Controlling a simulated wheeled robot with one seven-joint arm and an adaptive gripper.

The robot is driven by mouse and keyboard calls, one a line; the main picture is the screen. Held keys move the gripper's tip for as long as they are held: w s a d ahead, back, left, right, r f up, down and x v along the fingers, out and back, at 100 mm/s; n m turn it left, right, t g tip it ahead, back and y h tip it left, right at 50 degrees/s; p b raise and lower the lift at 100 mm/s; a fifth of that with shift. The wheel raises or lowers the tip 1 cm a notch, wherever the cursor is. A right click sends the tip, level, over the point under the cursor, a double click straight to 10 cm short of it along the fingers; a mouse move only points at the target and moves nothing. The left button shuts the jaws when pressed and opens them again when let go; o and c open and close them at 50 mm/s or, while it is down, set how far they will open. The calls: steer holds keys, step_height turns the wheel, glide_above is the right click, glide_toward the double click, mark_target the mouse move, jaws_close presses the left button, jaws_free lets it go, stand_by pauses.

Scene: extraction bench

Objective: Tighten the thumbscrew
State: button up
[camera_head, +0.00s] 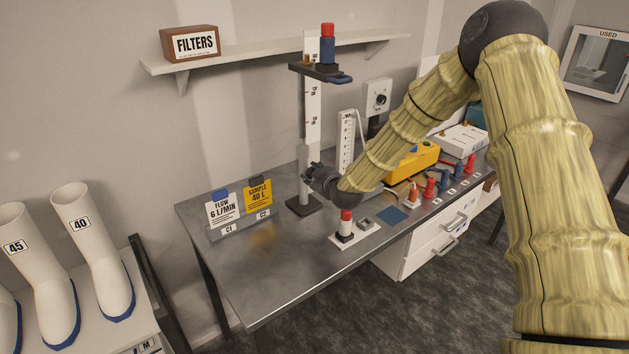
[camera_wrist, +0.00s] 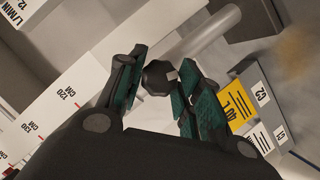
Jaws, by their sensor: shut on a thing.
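The thumbscrew (camera_wrist: 158,77) is a dark, many-sided knob, seen in the wrist view between the green-lined fingers of my gripper (camera_wrist: 161,66). My gripper is shut on it. In the head view my gripper (camera_head: 309,174) is at the lower part of the upright stand (camera_head: 312,122), and it hides the thumbscrew there. The stand has a white scale with height marks, a dark base (camera_head: 304,206) on the bench and a grey tube beside the scale. A dark carriage (camera_head: 320,73) near its top bears a blue and red cartridge (camera_head: 327,45).
The metal bench (camera_head: 270,270) is clear at its front left. White and yellow cards (camera_head: 258,193) stand left of the stand. A red-topped cartridge in a white holder (camera_head: 346,226) is close below my arm. A yellow case (camera_head: 412,160) and several red-capped pieces stand to the right.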

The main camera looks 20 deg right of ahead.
steer(key=shift+w+d+m+g+y+b, duration=0.15)
steer(key=shift+m+g+y+b, duration=0.35)
steer(key=shift+m+y+b, duration=1)
steer(key=shift+s+d+m+g+y+b, duration=0.1)
steer(key=shift+m+g+y+b, duration=0.45)
steer(key=shift+m+b, duration=1.85)
steer(key=shift+r+n+b, duration=0.1)
steer(key=shift+n+b, duration=0.3)
steer(key=shift+b, duration=0.2)
steer(key=o, duration=1)
steer(key=shift+d, duration=0.1)
